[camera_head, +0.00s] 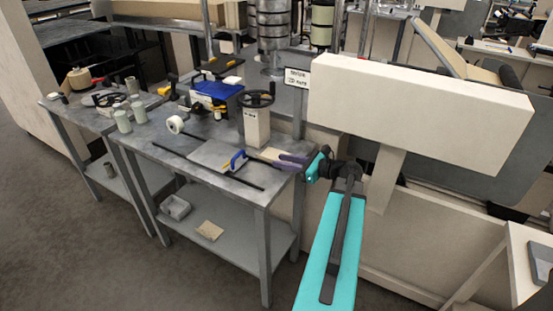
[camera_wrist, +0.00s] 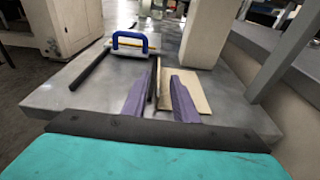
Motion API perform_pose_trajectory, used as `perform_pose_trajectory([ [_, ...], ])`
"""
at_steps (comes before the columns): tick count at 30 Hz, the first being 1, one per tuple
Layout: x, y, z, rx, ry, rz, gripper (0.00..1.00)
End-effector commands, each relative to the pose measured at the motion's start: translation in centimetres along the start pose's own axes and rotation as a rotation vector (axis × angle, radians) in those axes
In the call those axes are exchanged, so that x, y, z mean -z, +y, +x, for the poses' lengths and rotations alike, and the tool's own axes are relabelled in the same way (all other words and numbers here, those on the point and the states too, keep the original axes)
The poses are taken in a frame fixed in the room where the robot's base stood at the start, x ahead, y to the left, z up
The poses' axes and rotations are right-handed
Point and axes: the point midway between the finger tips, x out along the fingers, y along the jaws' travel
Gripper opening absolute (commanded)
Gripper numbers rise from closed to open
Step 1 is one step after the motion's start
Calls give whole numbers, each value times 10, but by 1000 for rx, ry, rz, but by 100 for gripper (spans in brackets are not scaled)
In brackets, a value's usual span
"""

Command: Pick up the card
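A flat tan card (camera_head: 272,153) lies on the metal table near its right edge, beside my gripper. In the wrist view the card (camera_wrist: 199,90) shows behind and to the right of the right finger, which hides part of it. A narrow tan strip shows between the fingers; I cannot tell whether it is the card's edge. My gripper (camera_head: 291,160) has purple fingers, low over the table. In the wrist view its fingertips (camera_wrist: 161,76) stand apart, with a visible gap between them. I cannot tell whether either finger touches the card.
A blue-handled tool (camera_head: 237,160) stands on a grey plate left of the card. Dark bars (camera_head: 235,180) lie on the table. A beige pedestal with a handwheel (camera_head: 256,123) rises behind. Another tan piece (camera_head: 209,230) lies on the lower shelf. A large beige machine (camera_head: 420,105) stands at right.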

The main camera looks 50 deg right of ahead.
Motion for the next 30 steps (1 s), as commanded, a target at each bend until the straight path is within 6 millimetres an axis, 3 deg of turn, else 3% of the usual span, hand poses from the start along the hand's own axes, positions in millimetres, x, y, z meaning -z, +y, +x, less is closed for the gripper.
perform_pose_trajectory([
  [8,-2,0,8,-1,0,0,26],
  [20,-3,1,48,1,0,0,26],
  [30,-2,1,50,2,0,0,26],
])
